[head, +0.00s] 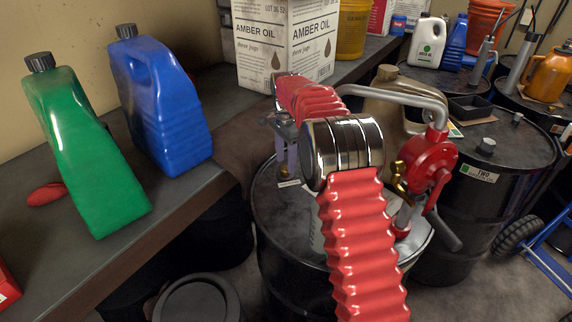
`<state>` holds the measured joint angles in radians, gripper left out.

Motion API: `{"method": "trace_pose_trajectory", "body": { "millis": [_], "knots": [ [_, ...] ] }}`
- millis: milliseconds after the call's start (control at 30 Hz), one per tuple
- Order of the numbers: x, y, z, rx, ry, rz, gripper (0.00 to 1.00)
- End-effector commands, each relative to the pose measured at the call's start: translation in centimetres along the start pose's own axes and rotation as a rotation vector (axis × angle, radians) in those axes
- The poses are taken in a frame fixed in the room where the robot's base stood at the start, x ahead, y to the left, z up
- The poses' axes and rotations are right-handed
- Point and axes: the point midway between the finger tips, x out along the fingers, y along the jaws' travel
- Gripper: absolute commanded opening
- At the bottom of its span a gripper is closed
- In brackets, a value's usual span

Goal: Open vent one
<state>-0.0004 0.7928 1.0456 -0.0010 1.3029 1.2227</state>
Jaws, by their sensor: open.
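The near black drum (275,215) stands in the middle, with a red rotary hand pump (430,170) on its top at the right. A small pale label (289,183) lies on the drum's top near its back left edge, too small to read. My gripper (286,160) points down over that part of the drum top, just behind the label, with its jaws open. I cannot make out the vent; my gripper and arm cover much of this area. I cannot tell whether the fingers touch anything.
A bench (190,190) at left holds a green jug (85,145), a blue jug (160,100) and an amber oil box (285,40). A drum labelled two (500,160) stands to the right. A tan jug (400,105) stands behind the pump. A blue hand truck (545,255) is at right.

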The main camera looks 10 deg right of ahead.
Motion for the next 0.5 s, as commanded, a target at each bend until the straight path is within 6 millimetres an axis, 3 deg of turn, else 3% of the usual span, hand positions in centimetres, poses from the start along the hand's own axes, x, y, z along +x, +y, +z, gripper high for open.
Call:
{"method": "trace_pose_trajectory", "body": {
  "millis": [200, 500],
  "knots": [
    [2.0, 0.0, 0.0, 0.0, 0.0, 0.0, 0.47],
    [2.3, 0.0, 0.1, -0.001, 0.0, 0.0, 0.47]
  ]
}}
